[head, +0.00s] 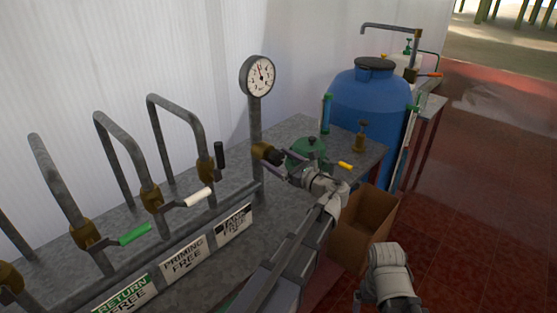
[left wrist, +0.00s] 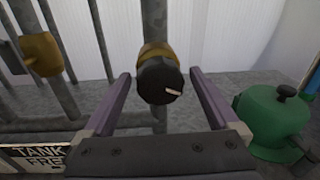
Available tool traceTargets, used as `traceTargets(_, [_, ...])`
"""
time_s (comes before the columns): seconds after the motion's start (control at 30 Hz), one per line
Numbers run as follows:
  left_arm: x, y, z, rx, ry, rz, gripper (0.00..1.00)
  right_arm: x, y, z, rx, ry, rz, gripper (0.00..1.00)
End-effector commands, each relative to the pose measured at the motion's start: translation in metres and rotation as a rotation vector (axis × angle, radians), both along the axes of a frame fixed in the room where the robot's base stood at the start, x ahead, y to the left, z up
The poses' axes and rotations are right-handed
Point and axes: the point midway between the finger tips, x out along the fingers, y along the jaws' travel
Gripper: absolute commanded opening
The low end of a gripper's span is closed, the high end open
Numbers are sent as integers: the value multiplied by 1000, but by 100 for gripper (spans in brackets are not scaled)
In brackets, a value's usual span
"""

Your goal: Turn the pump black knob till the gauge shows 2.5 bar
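The black knob (left wrist: 160,80) with a pale mark sits on a brass valve body on the grey upright pipe; it also shows in the head view (head: 273,156). My left gripper (head: 284,165) is open, its two fingers one on each side of the knob in the left wrist view (left wrist: 160,76), with gaps showing on both sides. The round white gauge (head: 260,75) stands on top of the same pipe. Its needle points up and slightly left; its numbers are too small to read. Part of my right arm (head: 388,275) shows at lower right; its fingers are not clear.
A green pot-shaped part (head: 307,150) stands just right of the knob, near my left gripper. Bent pipes with black, white and green (head: 134,235) handles are at left. A blue tank (head: 368,105) and a brown box (head: 366,230) are at right.

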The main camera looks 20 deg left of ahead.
Motion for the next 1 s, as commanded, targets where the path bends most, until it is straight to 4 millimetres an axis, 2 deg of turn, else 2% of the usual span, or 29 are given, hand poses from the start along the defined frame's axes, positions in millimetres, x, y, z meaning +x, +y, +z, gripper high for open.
traceTargets(0.07, [0,0,0,0,0,0,86,0,0,0,0,0,0,96])
traceTargets(0.73, [1,-1,0,0,0,-2,11,0,0,0,0,0,0,96])
traceTargets(1.0, [1,-1,0,-26,-76,-3,11,0,0,-2,0,0,0,96])
